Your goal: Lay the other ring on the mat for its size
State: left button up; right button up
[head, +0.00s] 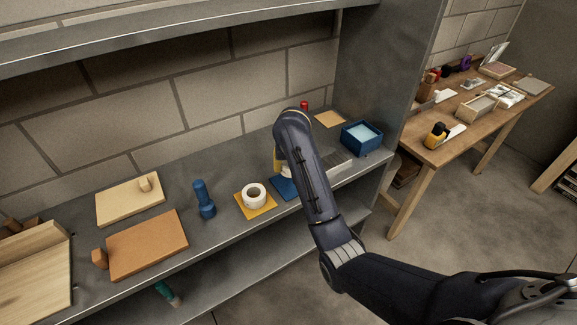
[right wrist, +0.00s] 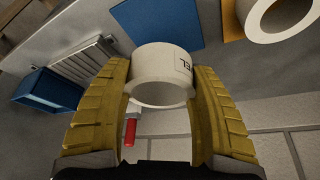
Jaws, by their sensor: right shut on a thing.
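A white ring (head: 255,204) lies on the yellow mat (head: 241,208) on the metal shelf; both also show at the top right of the right wrist view, the ring (right wrist: 247,12) looking large there. My right gripper (right wrist: 162,78) is shut on the other white ring (right wrist: 150,60), a short band with dark lettering on its side. It holds this ring close to the blue mat (right wrist: 158,25). In the head view my right arm hides most of the held ring and part of the blue mat (head: 283,188). I cannot tell whether the ring touches the shelf. My left gripper is not in view.
A blue flashlight-like object (head: 204,200) stands left of the yellow mat. A blue box (head: 362,140) and a slotted grey piece (right wrist: 88,58) are to the right. A red-topped item (head: 304,106) stands behind. Wooden boards (head: 148,245) lie at the left.

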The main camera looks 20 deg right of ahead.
aim_at(290, 182)
dwell(0.5)
jog(key=shift+f, duration=2.95)
jog(key=shift+f, duration=0.55)
jog(key=o, duration=1.2)
jog(key=shift+o, duration=0.2)
jog(key=shift+v, duration=3.8)
